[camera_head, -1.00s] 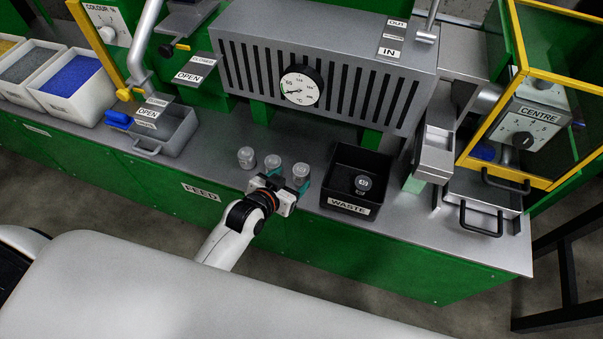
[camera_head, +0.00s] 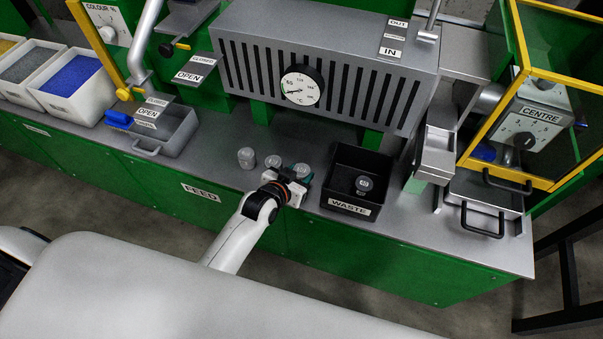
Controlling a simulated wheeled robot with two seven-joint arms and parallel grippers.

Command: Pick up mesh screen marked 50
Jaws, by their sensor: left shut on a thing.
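Three small grey cylindrical mesh screens stand in a row on the grey bench: a left one (camera_head: 246,158), a middle one (camera_head: 272,162) and a right one (camera_head: 301,170). Marks on their tops are too small to read, so I cannot tell which is marked 50. I cannot tell whether that screen is off the bench. The gripper partly hides its lower part. My right gripper is not in view.
The grey slotted oven (camera_head: 320,60) with a dial is behind. A grey tray (camera_head: 178,132) stands at left; bench between it and the screens is clear.

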